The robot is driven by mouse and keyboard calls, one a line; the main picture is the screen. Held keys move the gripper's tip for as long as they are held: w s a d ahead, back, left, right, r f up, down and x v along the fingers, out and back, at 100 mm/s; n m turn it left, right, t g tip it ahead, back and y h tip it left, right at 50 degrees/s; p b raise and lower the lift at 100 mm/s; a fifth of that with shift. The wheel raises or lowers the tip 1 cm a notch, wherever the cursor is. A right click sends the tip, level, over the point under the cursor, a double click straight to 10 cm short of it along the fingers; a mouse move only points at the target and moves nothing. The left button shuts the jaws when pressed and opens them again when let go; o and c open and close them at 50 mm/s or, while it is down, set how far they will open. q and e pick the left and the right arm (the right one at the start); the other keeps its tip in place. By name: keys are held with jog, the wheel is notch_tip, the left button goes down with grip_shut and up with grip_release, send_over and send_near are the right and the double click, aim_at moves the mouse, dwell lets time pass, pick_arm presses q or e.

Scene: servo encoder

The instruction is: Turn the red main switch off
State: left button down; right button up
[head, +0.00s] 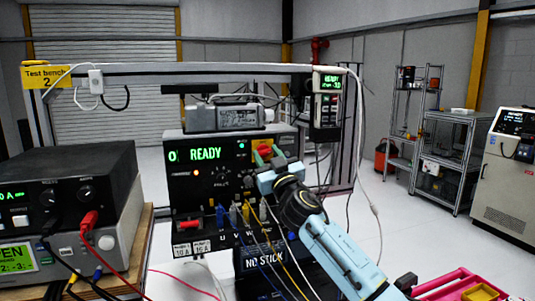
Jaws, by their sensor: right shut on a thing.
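The red main switch (264,150) sits on a yellow plate at the upper right of the black drive unit's (205,187) front. My left gripper is not in view.
Stacked instruments (75,200) stand at left. A handheld display (328,95) hangs from the frame's right post. A pink tray (460,288) is at lower right.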

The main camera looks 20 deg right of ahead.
jog(key=n+y+p, duration=0.1)
jog(key=n+p, duration=0.1)
jog(key=n, duration=0.1)
jog(key=n+g+y+p, duration=0.1)
jog(key=n+p, duration=0.1)
jog(key=n, duration=0.1)
jog(key=n+g+y+p, duration=0.1)
jog(key=n+p, duration=0.1)
jog(key=n, duration=0.1)
jog(key=shift+d+r+y, duration=0.15)
jog(key=shift+r+y, duration=0.2)
jog(key=shift+y, duration=0.05)
jog(key=shift+n+g+p, duration=0.4)
jog(key=shift+n+p, duration=0.45)
jog(key=shift+n, duration=0.35)
jog(key=n+g+y, duration=0.1)
jog(key=n, duration=0.2)
jog(key=shift+f, duration=0.1)
jog(key=shift+n+g, duration=1)
jog(key=shift+n, duration=1.3)
jog(key=o, duration=1)
jog(key=shift+s, duration=0.1)
